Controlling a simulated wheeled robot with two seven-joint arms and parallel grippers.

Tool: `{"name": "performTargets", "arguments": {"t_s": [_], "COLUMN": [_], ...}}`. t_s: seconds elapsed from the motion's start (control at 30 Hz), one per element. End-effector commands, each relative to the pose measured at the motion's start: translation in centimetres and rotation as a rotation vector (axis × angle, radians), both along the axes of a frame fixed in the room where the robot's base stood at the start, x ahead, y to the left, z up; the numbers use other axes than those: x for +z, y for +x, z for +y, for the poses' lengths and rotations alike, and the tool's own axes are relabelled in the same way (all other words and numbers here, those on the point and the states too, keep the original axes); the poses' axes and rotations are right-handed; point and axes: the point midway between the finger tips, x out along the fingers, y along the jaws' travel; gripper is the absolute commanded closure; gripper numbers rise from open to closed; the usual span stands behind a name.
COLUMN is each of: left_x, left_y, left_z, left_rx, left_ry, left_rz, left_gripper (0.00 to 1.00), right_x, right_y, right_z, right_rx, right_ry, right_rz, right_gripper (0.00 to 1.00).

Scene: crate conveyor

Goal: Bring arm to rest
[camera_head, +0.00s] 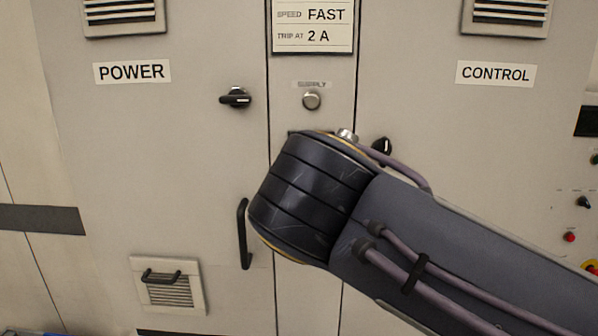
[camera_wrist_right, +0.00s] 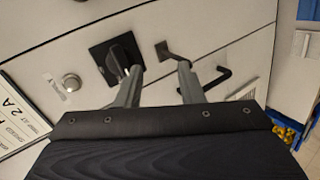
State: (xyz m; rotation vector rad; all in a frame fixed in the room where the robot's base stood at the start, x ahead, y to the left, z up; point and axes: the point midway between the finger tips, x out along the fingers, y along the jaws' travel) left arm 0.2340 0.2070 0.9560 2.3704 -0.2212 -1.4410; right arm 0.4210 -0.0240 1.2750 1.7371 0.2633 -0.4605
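My right arm crosses the head view from the lower right, in front of the grey cabinet (camera_head: 205,160). It hides its own gripper there. In the right wrist view my right gripper (camera_wrist_right: 159,68) has its two fingers apart, with nothing held between them. The left finger overlaps a black square plate with a rotary knob (camera_wrist_right: 112,57); whether they touch I cannot tell. My left arm and gripper are not in view.
The POWER door has a black knob (camera_head: 236,97), a long handle (camera_head: 243,234) and a vent with a handle (camera_head: 168,284). A round SUPPLY button (camera_head: 312,100) sits under the SPEED FAST, TRIP AT 2 A sign (camera_head: 313,26). A blue bin (camera_wrist_right: 283,124) with yellow items shows at the right.

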Motion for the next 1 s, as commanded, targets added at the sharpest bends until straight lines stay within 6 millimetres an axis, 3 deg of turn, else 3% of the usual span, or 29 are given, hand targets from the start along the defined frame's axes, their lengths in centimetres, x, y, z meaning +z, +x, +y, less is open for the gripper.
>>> {"name": "performTargets", "arguments": {"t_s": [0.03,0.17,0.3,0.4,0.5,0.63,0.8,1.0], "left_x": [0.4,1.1,1.9,2.5,3.0,3.4,3.6,3.5], "left_y": [0.0,0.0,0.0,0.0,0.0,0.0,0.0,0.0], "left_z": [0.0,0.0,0.0,0.0,0.0,0.0,0.0,0.0], "left_rx": [0.0,0.0,0.0,0.0,0.0,0.0,0.0,0.0], "left_ry": [0.0,0.0,0.0,0.0,0.0,0.0,0.0,0.0], "left_rz": [0.0,0.0,0.0,0.0,0.0,0.0,0.0,0.0], "left_gripper": [0.61,0.61,0.61,0.61,0.61,0.61,0.61,0.61], "right_x": [-1.8,-8.3,-15.5,-20.1,-23.5,-26.5,-28.2,-28.4], "right_y": [0.7,-0.1,-4.6,-9.2,-13.3,-16.8,-18.6,-18.7], "right_z": [-3.0,-10.2,-16.6,-18.9,-19.5,-19.0,-18.2,-18.1], "right_rx": [-0.037,-0.139,-0.311,-0.462,-0.613,-0.775,-0.876,-0.886], "right_ry": [0.048,0.242,0.535,0.776,1.003,1.233,1.378,1.392], "right_rz": [0.066,0.268,0.469,0.573,0.63,0.651,0.649,0.65], "right_gripper": [0.65,0.65,0.65,0.65,0.65,0.65,0.65,0.65]}}
